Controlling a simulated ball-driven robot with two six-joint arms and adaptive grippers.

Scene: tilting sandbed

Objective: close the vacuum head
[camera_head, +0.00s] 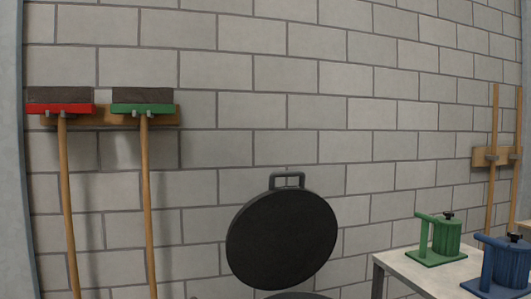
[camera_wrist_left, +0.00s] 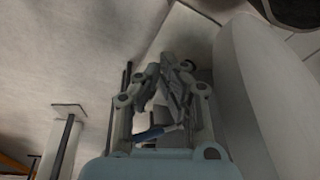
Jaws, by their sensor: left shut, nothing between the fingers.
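The vacuum head (camera_head: 282,240) is a round black lid with a grey handle at its top. In the head view it stands tilted up and open at the lower middle, against the brick wall behind. A dark rim shows at the bottom edge below it; the rest of the vacuum is out of frame. My left gripper (camera_wrist_left: 172,68) is in the left wrist view only, with its fingers together and nothing between them. How far it is from the vacuum head cannot be told. My right gripper is in neither view.
A red-headed broom (camera_head: 62,109) and a green-headed broom (camera_head: 143,108) hang on the left wall. A light table (camera_head: 405,270) at right bears a green stand (camera_head: 440,238) and a blue stand (camera_head: 500,266). Wooden poles (camera_head: 492,150) hang at far right.

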